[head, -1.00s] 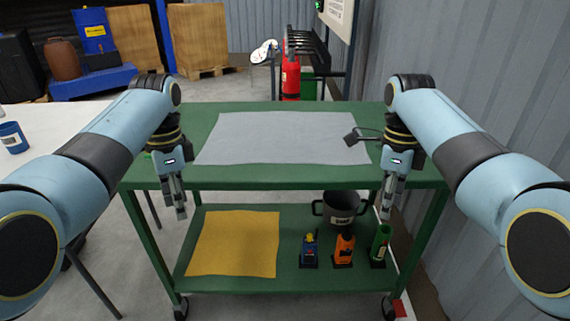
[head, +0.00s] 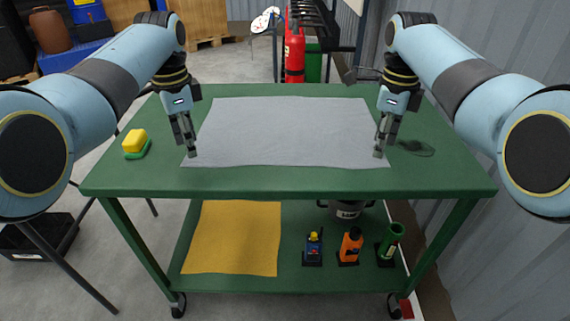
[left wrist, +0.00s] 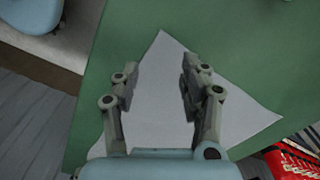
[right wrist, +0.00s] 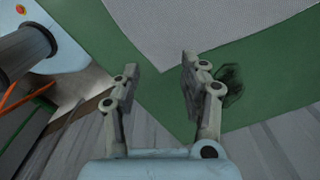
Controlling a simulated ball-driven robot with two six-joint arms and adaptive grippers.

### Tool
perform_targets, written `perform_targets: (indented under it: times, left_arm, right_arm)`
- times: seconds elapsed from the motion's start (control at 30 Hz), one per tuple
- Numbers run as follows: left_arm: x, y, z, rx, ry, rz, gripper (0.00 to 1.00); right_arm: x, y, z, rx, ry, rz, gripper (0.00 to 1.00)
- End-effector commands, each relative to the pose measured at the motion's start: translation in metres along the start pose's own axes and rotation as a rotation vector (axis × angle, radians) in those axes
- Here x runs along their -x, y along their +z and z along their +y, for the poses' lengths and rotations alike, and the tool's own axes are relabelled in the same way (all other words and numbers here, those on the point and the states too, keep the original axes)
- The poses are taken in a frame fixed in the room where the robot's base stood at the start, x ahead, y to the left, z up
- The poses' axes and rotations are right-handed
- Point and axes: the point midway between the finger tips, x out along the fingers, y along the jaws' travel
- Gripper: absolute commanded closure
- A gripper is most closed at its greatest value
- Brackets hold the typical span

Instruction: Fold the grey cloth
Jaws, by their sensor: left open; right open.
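The grey cloth (head: 285,130) lies flat and spread out on the green table top (head: 300,182). My left gripper (head: 191,152) is open at the cloth's near left corner. In the left wrist view its empty fingers (left wrist: 156,85) are over the cloth (left wrist: 160,130). My right gripper (head: 380,152) is open near the cloth's near right corner. In the right wrist view the cloth's corner (right wrist: 180,40) lies at and beyond its empty fingers (right wrist: 158,72). I cannot tell whether either gripper touches the cloth.
A yellow sponge (head: 134,140) on a green base lies at the table's left. A dark patch (head: 416,148) is right of the cloth. The lower shelf holds a yellow cloth (head: 232,238), a dark pot (head: 346,209), an orange bottle (head: 350,245) and a green cylinder (head: 391,240). A wall stands right.

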Motion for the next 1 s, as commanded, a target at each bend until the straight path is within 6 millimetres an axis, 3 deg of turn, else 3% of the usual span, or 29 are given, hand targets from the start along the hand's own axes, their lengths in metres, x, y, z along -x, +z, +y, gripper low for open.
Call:
perform_targets:
  times: [0.1, 0.3, 1.0]
  left_arm:
    - [-0.017, 0.000, 0.000, 0.000, 0.002, -0.001, 0.56]
    - [-0.032, 0.000, 0.000, 0.000, -0.001, 0.000, 0.56]
    - [-0.038, 0.000, 0.000, 0.000, 0.001, -0.001, 0.57]
  right_arm:
    - [-0.017, 0.000, 0.000, 0.000, 0.001, 0.001, 0.56]
    - [-0.032, 0.000, 0.000, 0.000, -0.001, -0.001, 0.56]
    - [-0.037, 0.000, 0.000, 0.000, 0.001, 0.001, 0.57]
